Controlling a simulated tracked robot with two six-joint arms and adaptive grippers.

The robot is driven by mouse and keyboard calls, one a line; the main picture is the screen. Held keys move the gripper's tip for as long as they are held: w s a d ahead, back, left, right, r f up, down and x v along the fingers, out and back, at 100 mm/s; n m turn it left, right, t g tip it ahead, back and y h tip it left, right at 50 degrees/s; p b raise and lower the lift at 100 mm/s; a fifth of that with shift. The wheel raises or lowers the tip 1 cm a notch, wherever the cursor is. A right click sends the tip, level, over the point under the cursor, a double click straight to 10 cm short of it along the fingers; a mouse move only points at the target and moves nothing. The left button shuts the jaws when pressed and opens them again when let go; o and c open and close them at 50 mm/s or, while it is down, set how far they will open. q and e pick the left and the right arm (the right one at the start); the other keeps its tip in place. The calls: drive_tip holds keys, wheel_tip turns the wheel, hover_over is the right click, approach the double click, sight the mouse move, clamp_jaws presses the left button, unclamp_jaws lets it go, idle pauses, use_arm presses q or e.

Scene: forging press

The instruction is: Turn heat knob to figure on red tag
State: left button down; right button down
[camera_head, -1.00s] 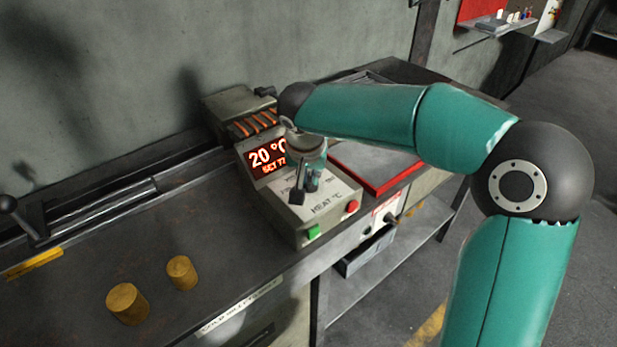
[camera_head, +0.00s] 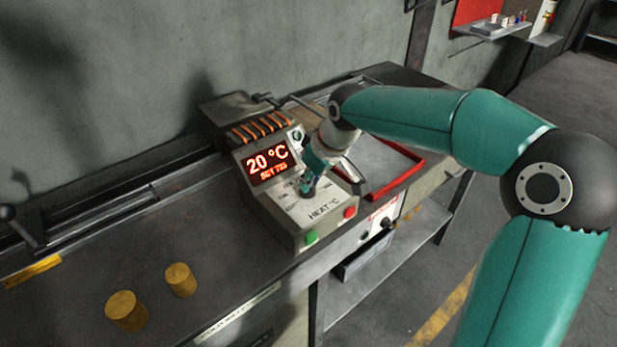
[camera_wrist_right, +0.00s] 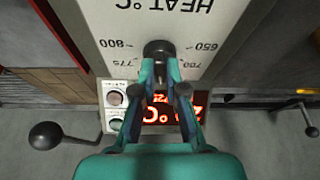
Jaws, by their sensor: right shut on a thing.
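The heat knob is a dark lever knob (camera_wrist_right: 158,48) on the pale HEAT °C panel of the heater box (camera_head: 283,222). In the right wrist view, the dial shows upside down with marks 650, 700, 775 and 800 around it. My right gripper (camera_head: 309,184) is shut on the knob, with its fingers (camera_wrist_right: 162,82) on either side of it. The red-lit display (camera_head: 268,164) reads 20 °C, and its small line below looks like SET 725. I cannot make out a red tag with a readable figure. My left gripper is not in view.
A green button (camera_head: 311,238) and a red button (camera_head: 349,212) sit on the box's front edge. A red-rimmed tray (camera_head: 408,180) lies to the right. Two brass cylinders (camera_head: 126,311) stand on the bench at left. Glowing orange coils (camera_head: 262,128) are behind the display.

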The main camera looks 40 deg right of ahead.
drive_tip(key=shift+d+r+n+y, duration=0.1)
drive_tip(key=shift+n+y, duration=0.4)
drive_tip(key=shift+n, duration=0.7)
drive_tip(key=c, duration=1.2)
unclamp_jaws()
drive_tip(key=v, duration=1.1)
drive_tip(key=shift+d+r, duration=0.1)
drive_tip(key=shift+r, duration=0.35)
drive_tip(key=shift+w+g, duration=0.1)
drive_tip(key=shift+g, duration=0.2)
